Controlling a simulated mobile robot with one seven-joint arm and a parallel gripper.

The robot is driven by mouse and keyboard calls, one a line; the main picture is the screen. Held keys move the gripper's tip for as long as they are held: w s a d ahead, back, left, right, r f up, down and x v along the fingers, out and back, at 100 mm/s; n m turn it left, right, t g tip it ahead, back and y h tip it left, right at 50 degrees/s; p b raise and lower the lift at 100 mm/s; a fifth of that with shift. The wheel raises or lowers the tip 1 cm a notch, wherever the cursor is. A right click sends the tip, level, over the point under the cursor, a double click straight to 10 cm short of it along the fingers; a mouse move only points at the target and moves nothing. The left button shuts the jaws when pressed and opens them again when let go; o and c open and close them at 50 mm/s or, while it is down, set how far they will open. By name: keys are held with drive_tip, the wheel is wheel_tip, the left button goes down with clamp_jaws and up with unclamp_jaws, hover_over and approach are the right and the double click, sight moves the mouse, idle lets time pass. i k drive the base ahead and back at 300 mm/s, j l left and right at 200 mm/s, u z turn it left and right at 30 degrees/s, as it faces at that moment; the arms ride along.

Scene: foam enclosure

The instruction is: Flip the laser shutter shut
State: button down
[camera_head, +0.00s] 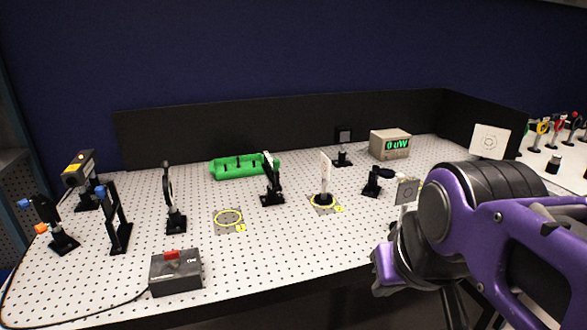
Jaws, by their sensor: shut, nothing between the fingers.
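A grey box (175,275) with a red switch (171,254) on top stands at the front left of the perforated table. A small light label sits beside the switch, too small to read surely, and a black cable runs left from the box. A yellow and black laser-like unit (80,172) stands on a post at the back left. I cannot tell for certain which part is the shutter. My gripper (382,286) is at the table's front edge on the right, shut and empty, well apart from the box. My purple arm hides part of the table's right side.
Several black optic posts stand across the perforated table (120,285), including a white upright plate (325,176). Yellow rings (229,217) mark spots. A green tray (236,166) and a meter (390,143) reading about 0 uW are behind. The table between box and gripper is clear.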

sight(105, 203)
drive_tip(key=u, duration=1.5)
drive_tip(key=i+l, duration=0.3)
drive_tip(key=l, duration=0.2)
drive_tip(key=k+j, duration=0.3)
drive_tip(key=j, duration=0.2)
